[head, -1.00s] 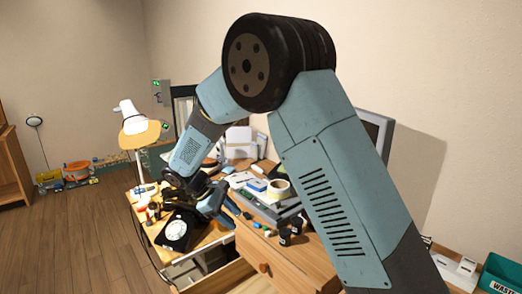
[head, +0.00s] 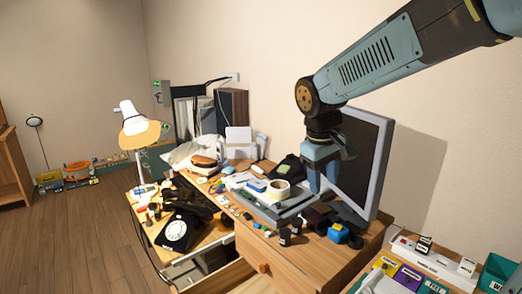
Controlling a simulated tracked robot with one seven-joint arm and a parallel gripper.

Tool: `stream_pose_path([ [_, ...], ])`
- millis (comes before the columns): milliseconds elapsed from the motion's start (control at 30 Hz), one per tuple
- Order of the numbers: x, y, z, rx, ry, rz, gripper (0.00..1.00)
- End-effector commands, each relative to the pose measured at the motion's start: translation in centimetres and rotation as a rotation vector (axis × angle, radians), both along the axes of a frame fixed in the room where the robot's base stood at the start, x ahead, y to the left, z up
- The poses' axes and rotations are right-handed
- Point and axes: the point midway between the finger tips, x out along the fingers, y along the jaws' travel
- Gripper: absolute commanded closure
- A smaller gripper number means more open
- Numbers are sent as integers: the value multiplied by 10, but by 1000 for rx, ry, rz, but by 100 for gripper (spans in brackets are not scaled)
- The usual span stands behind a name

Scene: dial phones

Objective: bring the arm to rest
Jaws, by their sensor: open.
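My gripper (head: 318,180) hangs pointing down above the back of the wooden desk (head: 290,260), in front of the dark monitor (head: 362,155). It is open, with nothing seen between its fingers, though the fingers are small and partly hard to make out. My arm comes in from the upper right, with its wrist joint above the gripper. A black dial phone (head: 175,232) sits on the lower left part of the desk, well apart from the gripper.
A white tape roll (head: 278,190) lies just left of the gripper, and a blue-and-yellow object (head: 338,233) lies below it. A lamp (head: 138,127) stands at the left. A drawer (head: 205,268) is open at the front. A green bin (head: 500,272) stands at the right.

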Motion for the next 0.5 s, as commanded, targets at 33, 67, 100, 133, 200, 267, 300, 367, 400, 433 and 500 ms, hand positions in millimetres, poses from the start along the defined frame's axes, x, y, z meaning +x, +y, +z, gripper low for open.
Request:
stream_pose_path([
  [33,-10,-11,6,24,-24,-36,52],
  [67,-16,-16,9,39,-37,-56,52],
  [100,-24,-23,12,56,-56,-81,52],
  [133,-29,-27,14,70,-68,-100,52],
  [200,-43,-37,18,100,-100,-144,52],
  [267,-54,-46,22,126,-129,-182,52],
  [300,-62,-51,23,143,-147,-208,52],
  [367,-74,-57,25,168,-176,-245,52],
  [400,-82,-62,27,184,-196,-269,52],
  [433,-88,-65,27,194,-210,-286,52],
  [500,-102,-71,28,222,-245,-330,52],
])
